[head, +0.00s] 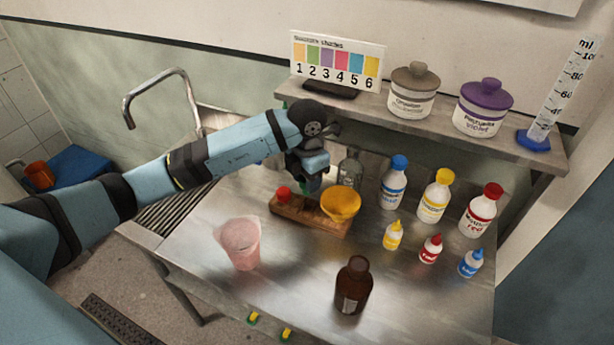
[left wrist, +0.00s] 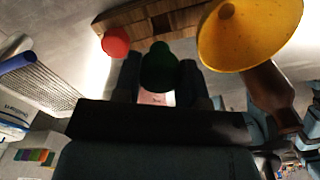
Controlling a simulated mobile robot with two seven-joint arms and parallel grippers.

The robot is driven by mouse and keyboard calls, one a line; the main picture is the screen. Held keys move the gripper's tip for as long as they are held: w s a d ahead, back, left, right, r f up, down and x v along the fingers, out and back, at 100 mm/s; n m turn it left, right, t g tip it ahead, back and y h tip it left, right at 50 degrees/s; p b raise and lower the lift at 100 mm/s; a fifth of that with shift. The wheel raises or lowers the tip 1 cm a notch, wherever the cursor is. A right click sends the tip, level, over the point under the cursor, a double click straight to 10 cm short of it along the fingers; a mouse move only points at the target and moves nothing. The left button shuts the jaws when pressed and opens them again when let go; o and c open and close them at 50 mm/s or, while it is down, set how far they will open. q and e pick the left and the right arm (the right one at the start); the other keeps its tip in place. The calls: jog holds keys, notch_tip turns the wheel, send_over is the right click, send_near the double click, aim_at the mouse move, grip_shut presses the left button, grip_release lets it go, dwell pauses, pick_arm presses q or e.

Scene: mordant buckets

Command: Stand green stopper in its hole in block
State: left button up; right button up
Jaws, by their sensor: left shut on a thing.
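My left gripper (head: 309,184) is over the wooden block (head: 307,217), shut on the green stopper. In the left wrist view the dark green stopper (left wrist: 158,68) sits between the two fingers of the gripper (left wrist: 158,80). The block (left wrist: 150,22) is beyond it there, with dark spots on its face. In the head view the stopper is mostly hidden by the gripper, and I cannot tell whether it touches the block. A red stopper (head: 284,194) stands at the block's left end. A yellow funnel-like piece (head: 341,203) is at its right end. My right gripper is not in view.
A clear bottle (head: 350,172) stands just behind the block. A pink beaker (head: 240,243) and a brown bottle (head: 353,285) stand in front. Several dye bottles (head: 434,196) stand to the right. A shelf (head: 450,124) with jars runs behind. Bare table lies between beaker and brown bottle.

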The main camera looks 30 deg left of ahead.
pick_arm(q)
jog(key=shift+f+b, duration=1.85)
jog(key=shift+f, duration=0.8)
jog(key=shift+f+b, duration=0.6)
jog(key=shift+f, duration=0.2)
jog(key=o, duration=1)
notch_tip(320, 180, up, 8)
jog(key=shift+f, duration=0.15)
jog(key=shift+s+f, duration=0.1)
